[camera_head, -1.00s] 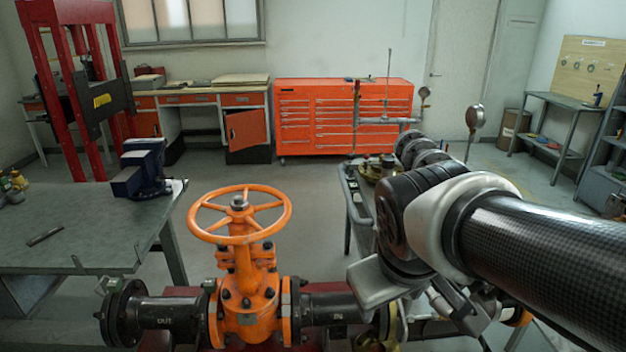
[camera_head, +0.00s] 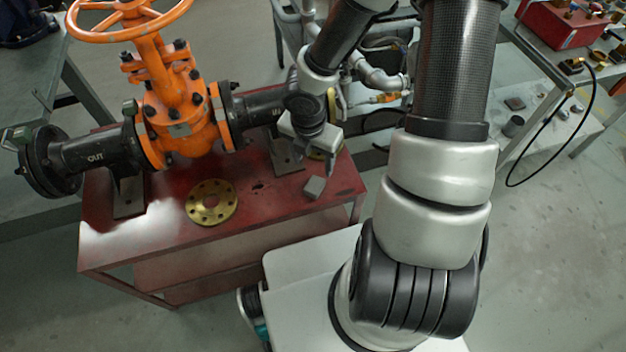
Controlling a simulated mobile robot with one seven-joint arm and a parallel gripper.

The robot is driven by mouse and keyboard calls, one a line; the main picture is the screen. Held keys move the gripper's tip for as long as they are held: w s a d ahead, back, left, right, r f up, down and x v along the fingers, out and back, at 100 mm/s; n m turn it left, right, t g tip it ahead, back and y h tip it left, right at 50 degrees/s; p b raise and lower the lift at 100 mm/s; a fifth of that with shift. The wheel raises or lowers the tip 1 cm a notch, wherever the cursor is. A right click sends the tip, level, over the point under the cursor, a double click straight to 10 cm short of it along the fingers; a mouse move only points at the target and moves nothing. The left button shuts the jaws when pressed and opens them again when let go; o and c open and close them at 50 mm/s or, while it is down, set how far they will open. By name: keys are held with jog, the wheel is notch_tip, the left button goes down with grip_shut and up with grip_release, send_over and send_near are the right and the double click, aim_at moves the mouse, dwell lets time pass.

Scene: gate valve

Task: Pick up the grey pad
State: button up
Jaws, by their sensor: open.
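The grey pad (camera_head: 314,187) is a small square block lying on the right part of the red bench top (camera_head: 150,228), near its front edge. My gripper (camera_head: 315,165) is above and behind the pad in this view, with its fingers pointing down. It is open and empty, apart from the pad. The gripper's far finger is partly hidden, so the exact gap over the pad is hard to judge.
An orange gate valve (camera_head: 180,105) with black flanged pipes stands on the bench, left of my gripper. A brass flange (camera_head: 211,202) lies flat left of the pad. A grey bracket (camera_head: 285,155) stands close to my gripper. The bench front between flange and pad is clear.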

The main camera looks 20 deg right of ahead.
jog(key=b, duration=0.4)
send_over(314, 185)
jog(key=s, duration=0.1)
jog(key=f, duration=0.9)
jog(key=shift+s+a, duration=0.15)
jog(key=shift+s, duration=0.05)
jog(key=shift+w+d+f+b, duration=0.1)
jog(key=shift+w+f+b, duration=0.2)
jog(key=shift+f, duration=0.65)
jog(key=shift+w+d+f+b, duration=0.15)
jog(key=shift+f+b, duration=0.25)
jog(key=shift+f, duration=0.55)
jog(key=shift+w+a+f+b, duration=0.1)
jog(key=shift+w+f+b, duration=0.2)
jog(key=shift+f, duration=0.65)
jog(key=c, duration=1.2)
notch_tip(314, 185, up, 10)
jog(key=p, duration=0.4)
jog(key=shift+p, duration=0.35)
